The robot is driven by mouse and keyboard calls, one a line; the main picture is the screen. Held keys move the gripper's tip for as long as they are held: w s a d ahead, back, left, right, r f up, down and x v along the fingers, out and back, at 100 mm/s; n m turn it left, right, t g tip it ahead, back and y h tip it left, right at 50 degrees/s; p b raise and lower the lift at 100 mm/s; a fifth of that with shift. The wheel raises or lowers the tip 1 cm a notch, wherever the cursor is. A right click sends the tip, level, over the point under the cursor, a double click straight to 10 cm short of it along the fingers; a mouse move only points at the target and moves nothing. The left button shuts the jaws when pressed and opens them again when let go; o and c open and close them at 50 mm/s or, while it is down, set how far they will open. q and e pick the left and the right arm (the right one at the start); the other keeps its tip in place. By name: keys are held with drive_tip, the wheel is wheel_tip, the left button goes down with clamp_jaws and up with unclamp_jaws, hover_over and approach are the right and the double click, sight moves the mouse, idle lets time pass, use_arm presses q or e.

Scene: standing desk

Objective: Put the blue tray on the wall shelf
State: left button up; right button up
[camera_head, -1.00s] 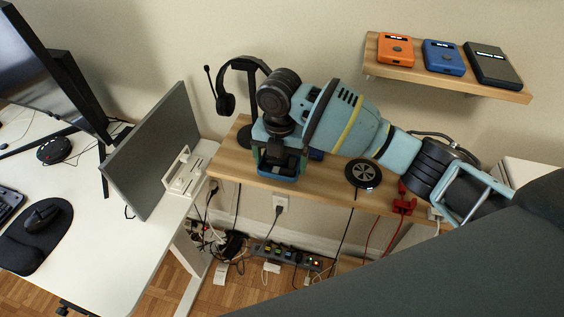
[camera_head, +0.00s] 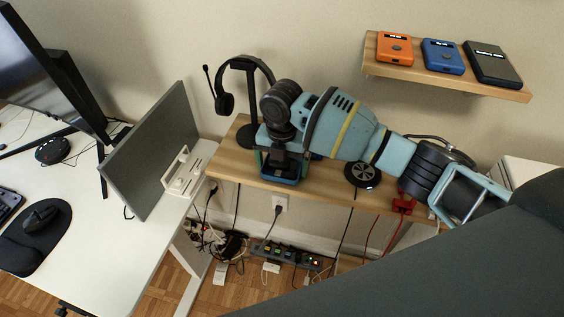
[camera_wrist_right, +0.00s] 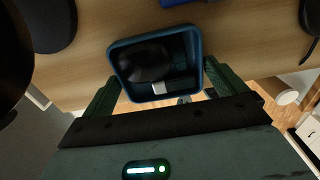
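The small blue tray (camera_head: 284,180) sits at the front of the wooden ledge in the head view, partly hidden by my right gripper. In the right wrist view it is a rounded box with a blue rim (camera_wrist_right: 198,45) and dark contents with a pale patch. My right gripper (camera_head: 280,166) points down over it. Its green fingers (camera_wrist_right: 163,82) stand apart on the tray's two sides, close to the walls; firm contact is not clear. The wooden wall shelf (camera_head: 448,84) is at the upper right. My left gripper is not in view.
The wall shelf holds an orange device (camera_head: 395,49), a blue device (camera_head: 443,57) and a dark device (camera_head: 492,64). A headset stand (camera_head: 246,63) is beside my gripper. A black round disc (camera_head: 362,174) lies on the ledge. A monitor (camera_head: 155,150) stands left.

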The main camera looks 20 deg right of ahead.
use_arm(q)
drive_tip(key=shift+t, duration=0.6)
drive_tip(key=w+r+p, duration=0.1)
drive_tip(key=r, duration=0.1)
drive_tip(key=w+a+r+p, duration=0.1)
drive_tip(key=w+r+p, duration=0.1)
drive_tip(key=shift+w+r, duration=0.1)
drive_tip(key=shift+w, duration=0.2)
use_arm(e)
wheel_tip(320, 180, up, 12)
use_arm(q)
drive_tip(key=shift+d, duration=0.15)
use_arm(e)
drive_tip(key=shift+s+f, duration=0.1)
